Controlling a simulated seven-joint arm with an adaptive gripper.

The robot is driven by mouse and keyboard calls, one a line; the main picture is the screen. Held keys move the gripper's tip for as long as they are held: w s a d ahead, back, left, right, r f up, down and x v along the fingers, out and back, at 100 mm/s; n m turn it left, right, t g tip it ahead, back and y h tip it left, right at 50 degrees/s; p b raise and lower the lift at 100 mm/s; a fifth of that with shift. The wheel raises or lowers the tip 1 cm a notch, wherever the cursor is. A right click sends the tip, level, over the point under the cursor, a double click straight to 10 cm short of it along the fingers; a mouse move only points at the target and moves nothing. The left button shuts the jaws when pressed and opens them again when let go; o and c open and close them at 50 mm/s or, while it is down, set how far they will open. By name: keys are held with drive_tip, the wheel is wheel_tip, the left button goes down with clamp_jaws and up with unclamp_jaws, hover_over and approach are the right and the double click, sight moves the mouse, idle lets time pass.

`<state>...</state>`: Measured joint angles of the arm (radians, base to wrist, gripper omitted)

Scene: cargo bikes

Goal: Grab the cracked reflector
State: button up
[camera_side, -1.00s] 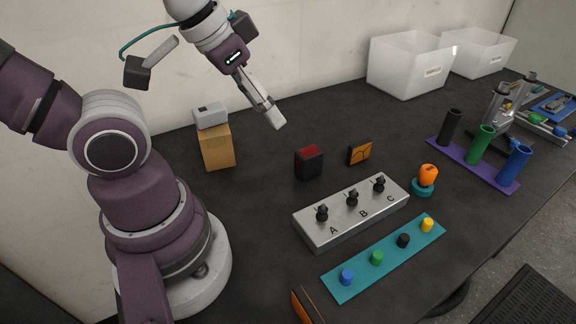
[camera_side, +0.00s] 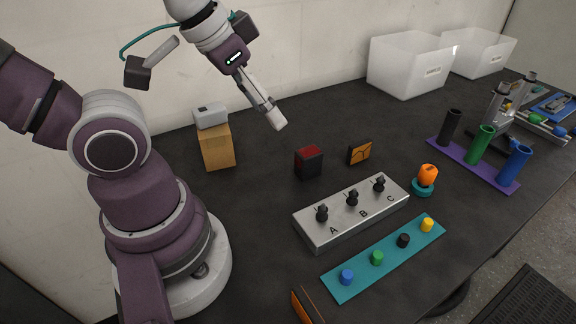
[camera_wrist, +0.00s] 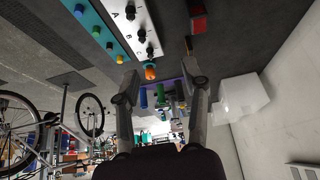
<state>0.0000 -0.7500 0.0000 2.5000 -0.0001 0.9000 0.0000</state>
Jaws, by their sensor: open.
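The cracked reflector (camera_side: 359,152) is a small orange plate in a dark frame with dark crack lines across its face. It stands tilted on the dark table, behind the knob panel, in the side view. My gripper (camera_side: 276,121) is in the air up and to the left of it, apart from it and empty. In the wrist view my gripper (camera_wrist: 159,86) shows two fingers spread wide with nothing between them. Another orange piece (camera_side: 308,306) with a dark edge is partly cut off at the bottom of the side view.
A black box with a red top (camera_side: 309,162) stands just left of the reflector. A metal panel with knobs A, B, C (camera_side: 318,236), a teal peg strip (camera_side: 347,291) and an orange object on a teal base (camera_side: 427,176) are in front. White bins (camera_side: 409,70) stand behind.

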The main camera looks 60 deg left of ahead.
drive_tip(key=g, duration=0.1)
hover_over(356, 144)
drive_tip(key=s, duration=0.3)
wheel_tip(356, 144, down, 11)
drive_tip(key=x, duration=1)
clamp_jaws()
